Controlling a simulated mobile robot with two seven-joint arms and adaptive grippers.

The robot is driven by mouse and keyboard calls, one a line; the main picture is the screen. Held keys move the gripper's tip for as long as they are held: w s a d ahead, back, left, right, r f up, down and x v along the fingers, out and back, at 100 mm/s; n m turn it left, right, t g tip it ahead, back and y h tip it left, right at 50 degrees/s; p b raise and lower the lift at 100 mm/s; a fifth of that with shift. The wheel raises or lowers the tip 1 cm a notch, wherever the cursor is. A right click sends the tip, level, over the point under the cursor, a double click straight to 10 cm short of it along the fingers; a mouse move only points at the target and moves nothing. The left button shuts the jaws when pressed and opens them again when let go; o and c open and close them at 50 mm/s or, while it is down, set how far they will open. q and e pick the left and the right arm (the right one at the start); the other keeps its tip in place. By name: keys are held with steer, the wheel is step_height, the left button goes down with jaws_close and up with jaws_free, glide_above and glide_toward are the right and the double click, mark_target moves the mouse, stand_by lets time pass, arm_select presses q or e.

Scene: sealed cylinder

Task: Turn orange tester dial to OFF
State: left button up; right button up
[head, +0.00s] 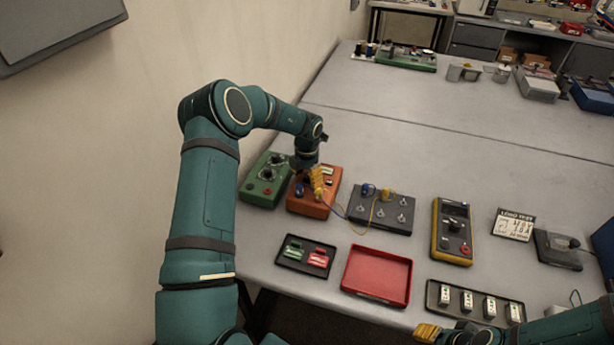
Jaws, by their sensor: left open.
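The orange box (314,206) stands near the left end of the table, with a small blue part on its top left and a pale label at its top right. My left gripper (317,186), with yellow fingers, is open, pointing down over the middle of this box and hiding part of its top. I cannot tell whether the fingers touch it. A yellow-orange handheld meter (438,230) with a dark face and a round dial lies farther right; its dial setting is too small to read. My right gripper (427,332) is at the bottom edge, away from both; its opening is unclear.
A green box (262,181) stands close left of the orange box. A dark box (382,209) with blue and yellow plugs and wires is at its right. A black tray (305,256), an empty red tray (377,275) and another black tray (475,301) line the front.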

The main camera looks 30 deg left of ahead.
arm_select(q)
jaws_close()
steer(key=shift+n, duration=0.3)
steer(key=shift+n+p, duration=0.4)
steer(key=shift+n, duration=0.6)
steer(key=n, duration=0.4)
steer(key=shift+d+n, duration=0.1)
steer(key=shift+n, duration=0.2)
steer(key=n, duration=0.4)
steer(key=shift+f, duration=0.1)
steer(key=n, duration=0.4)
steer(key=shift+d+n, duration=0.1)
steer(key=shift+n, duration=0.2)
